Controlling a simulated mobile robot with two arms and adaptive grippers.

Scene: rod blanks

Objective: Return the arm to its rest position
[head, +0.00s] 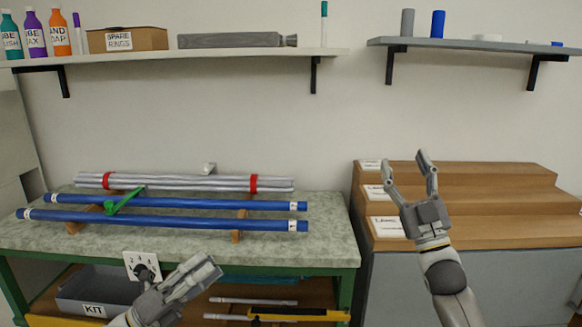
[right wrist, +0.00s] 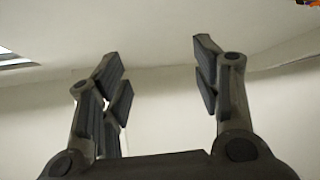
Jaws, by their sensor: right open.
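My right gripper (head: 405,172) is raised in front of the stepped wooden rack at the right, fingers pointing up. Its fingers are spread wide with nothing between them; the right wrist view (right wrist: 158,75) shows only wall and ceiling beyond them. My left gripper (head: 210,272) is low in the head view, in front of the green bench's front edge, pointing up and right. Its fingers look close together, and whether they are open or shut is unclear. I see nothing held in it.
Two blue tubes (head: 170,219) and a red-banded bundle of grey rods (head: 190,182) lie on the bench (head: 335,235). A stepped wooden rack (head: 500,205) with labels stands at the right. Shelves (head: 330,53) hang above. Open air surrounds my right gripper.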

